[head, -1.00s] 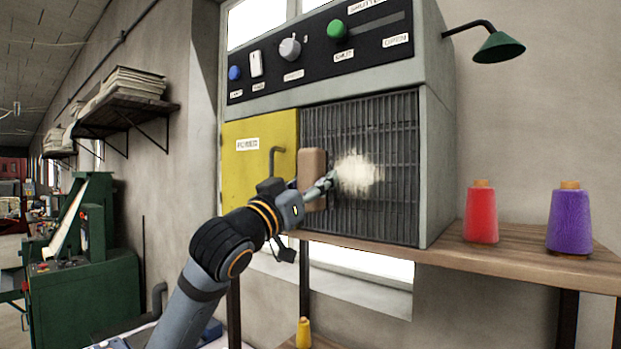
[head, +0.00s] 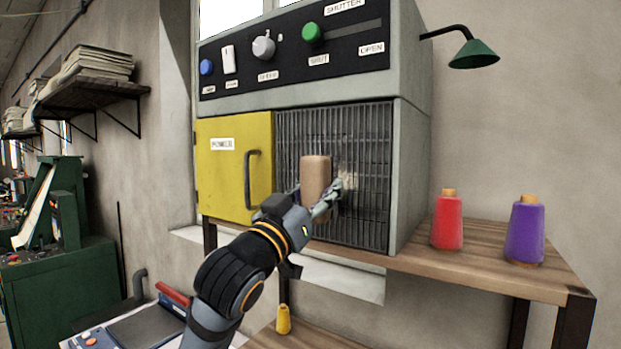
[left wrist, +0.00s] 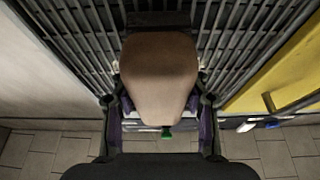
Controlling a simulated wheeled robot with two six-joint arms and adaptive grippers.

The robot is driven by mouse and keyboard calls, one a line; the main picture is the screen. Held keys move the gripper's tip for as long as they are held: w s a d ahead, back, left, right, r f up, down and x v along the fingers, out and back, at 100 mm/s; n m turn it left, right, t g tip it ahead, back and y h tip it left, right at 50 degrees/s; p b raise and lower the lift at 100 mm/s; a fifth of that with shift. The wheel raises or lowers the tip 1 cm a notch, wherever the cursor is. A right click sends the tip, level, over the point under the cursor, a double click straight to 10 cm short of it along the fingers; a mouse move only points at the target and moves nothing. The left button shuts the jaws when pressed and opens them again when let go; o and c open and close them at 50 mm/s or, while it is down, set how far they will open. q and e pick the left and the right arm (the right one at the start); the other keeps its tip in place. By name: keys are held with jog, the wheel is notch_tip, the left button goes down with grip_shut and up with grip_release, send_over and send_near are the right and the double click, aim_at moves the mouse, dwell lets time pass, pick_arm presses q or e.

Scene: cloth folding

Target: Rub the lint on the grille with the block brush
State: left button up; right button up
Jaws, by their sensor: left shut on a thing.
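The block brush, a tan wooden block (head: 316,176), stands upright in front of the dark grille (head: 372,135). My left gripper (head: 322,200) is shut on it. In the left wrist view the block (left wrist: 159,75) sits between the two fingers, with the grille bars (left wrist: 75,45) right behind it. I cannot tell whether the brush touches the bars. A pale patch of lint (head: 349,178) shows on the grille just right of the block; part of it may be hidden behind the block and gripper. My right gripper is not in view.
A yellow door (head: 225,185) with a handle is left of the grille. A control panel (head: 290,50) is above. A red spool (head: 447,222) and a purple spool (head: 525,232) stand on the wooden shelf (head: 490,275) at right. A green lamp (head: 474,54) juts from the machine.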

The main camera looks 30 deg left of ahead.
aim_at(346, 182)
pick_arm(q)
jog(key=shift+d+r+p, duration=0.15)
jog(key=shift+d+p, duration=0.55)
jog(key=shift+p, duration=0.35)
jog(key=shift+s+d+f+b, duration=0.15)
jog(key=shift+d+b, duration=0.25)
jog(key=shift+d, duration=0.85)
